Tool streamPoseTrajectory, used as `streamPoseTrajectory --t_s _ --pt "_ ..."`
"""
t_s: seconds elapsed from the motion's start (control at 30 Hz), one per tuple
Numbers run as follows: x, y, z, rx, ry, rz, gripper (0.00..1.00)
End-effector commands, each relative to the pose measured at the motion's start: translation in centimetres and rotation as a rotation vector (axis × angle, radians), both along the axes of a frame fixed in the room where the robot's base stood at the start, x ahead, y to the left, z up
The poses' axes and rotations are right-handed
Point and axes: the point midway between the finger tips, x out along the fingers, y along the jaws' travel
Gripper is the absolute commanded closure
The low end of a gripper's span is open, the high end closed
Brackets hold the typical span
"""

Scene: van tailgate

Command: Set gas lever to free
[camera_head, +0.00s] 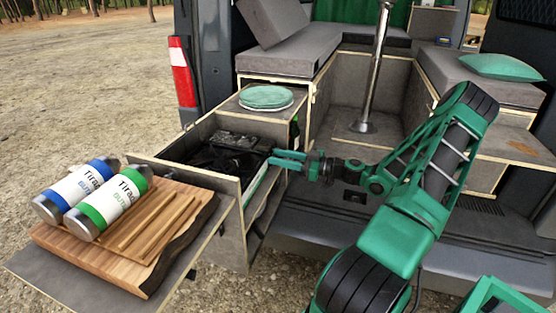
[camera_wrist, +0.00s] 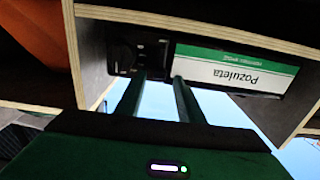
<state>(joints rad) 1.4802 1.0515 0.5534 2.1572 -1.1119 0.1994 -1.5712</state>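A black panel (camera_wrist: 138,52) with a dark round knob (camera_wrist: 122,54) and small pale markings shows in the wrist view, in a recess under a wooden edge. This may be the gas control; I cannot make out the lever's setting. My gripper (camera_wrist: 159,76) has its two fingers apart with nothing visible between them. Their tips lie just below the panel in the picture; contact cannot be told. In the head view my gripper (camera_head: 272,157) is at the right side of the pulled-out drawer unit (camera_head: 236,188), and the panel is hidden there.
A green and white box labelled Pozuleta (camera_wrist: 236,70) appears upside down beside the panel. A cutting board (camera_head: 120,262) carries two canisters (camera_head: 97,198) on the left. A round green-topped lid (camera_head: 266,97) sits on the cabinet. A metal post (camera_head: 374,75) stands behind my arm.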

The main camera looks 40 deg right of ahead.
Motion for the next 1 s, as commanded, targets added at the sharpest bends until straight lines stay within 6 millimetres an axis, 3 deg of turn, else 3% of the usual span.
streamPoseTrajectory --t_s 0.37,0.8,1.0 --pt "-1.0 -0.9 -0.1 -0.001 0.003 -0.005 0.66" --pt "-7.2 -5.1 -0.2 -0.002 0.003 -0.004 0.66" --pt "-8.6 -6.0 -0.2 -0.001 0.002 -0.004 0.66"
